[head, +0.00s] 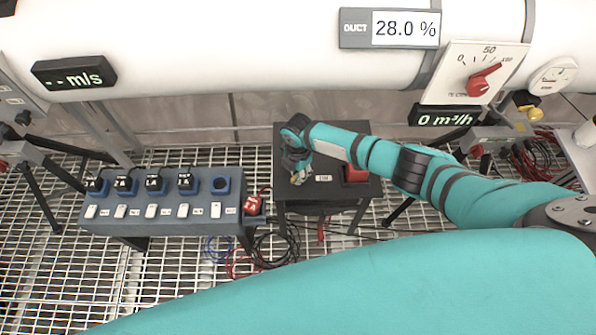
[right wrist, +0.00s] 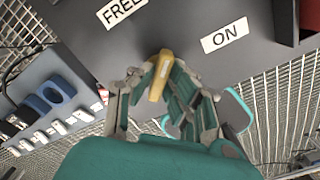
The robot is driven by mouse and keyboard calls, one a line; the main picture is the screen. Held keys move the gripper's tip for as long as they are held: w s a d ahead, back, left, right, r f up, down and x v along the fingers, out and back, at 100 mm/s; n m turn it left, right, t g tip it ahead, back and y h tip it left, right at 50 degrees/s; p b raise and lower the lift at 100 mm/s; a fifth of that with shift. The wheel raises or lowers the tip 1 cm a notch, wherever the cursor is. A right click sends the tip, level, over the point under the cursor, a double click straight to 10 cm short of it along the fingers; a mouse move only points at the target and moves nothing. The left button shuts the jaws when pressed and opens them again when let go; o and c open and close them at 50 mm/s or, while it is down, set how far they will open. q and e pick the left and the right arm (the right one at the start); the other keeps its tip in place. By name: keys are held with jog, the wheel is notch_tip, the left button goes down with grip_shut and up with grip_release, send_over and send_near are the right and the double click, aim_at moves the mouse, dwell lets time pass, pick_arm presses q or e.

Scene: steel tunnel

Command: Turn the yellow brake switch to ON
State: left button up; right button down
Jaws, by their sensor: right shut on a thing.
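The yellow brake switch (right wrist: 160,76) sits on a dark table top (right wrist: 190,20), with a white FREE label (right wrist: 122,12) to its upper left and a white ON label (right wrist: 225,38) to its upper right. In the right wrist view its upper end points between the two labels. My right gripper (right wrist: 160,92) is shut on it, a finger on each side. In the head view my right gripper (head: 298,176) is over the left part of the black table (head: 290,135) and mostly hides the switch. My left gripper is not in view.
A red block (head: 355,173) is on the table's right side. Left of the table stands a grey-blue socket box (head: 170,226) with several plugs and switches. Cables (head: 262,248) lie on the grating. A white duct (head: 220,50) with displays runs behind.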

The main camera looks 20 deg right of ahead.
jog(key=m+p, duration=0.1)
jog(key=m, duration=0.3)
jog(key=shift+r+m, duration=0.1)
jog(key=shift+m, duration=0.2)
jog(key=shift+m+p, duration=0.6)
jog(key=shift+m, duration=1.4)
jog(key=c, duration=1.3)
grip_release()
jog(key=shift+r, duration=3.7)
